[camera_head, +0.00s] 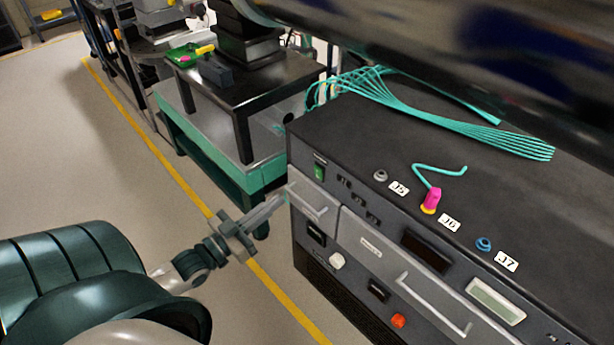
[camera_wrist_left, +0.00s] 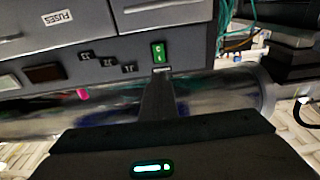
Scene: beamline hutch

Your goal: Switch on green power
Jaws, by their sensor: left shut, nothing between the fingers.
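The green power switch (camera_head: 320,171) is a small upright rocker at the left end of the black rack unit's upper front panel. It also shows in the left wrist view (camera_wrist_left: 158,53), where the panel appears upside down. My left gripper (camera_head: 281,197) is shut and empty, pointing at the panel from the left, slightly below the switch in the head view. In the wrist view its narrow fingertips (camera_wrist_left: 160,73) line up with the switch's edge. I cannot tell whether they touch it. My right gripper is not in view.
A large shiny cylinder (camera_head: 470,50) hangs over the unit. Floor at left is clear.

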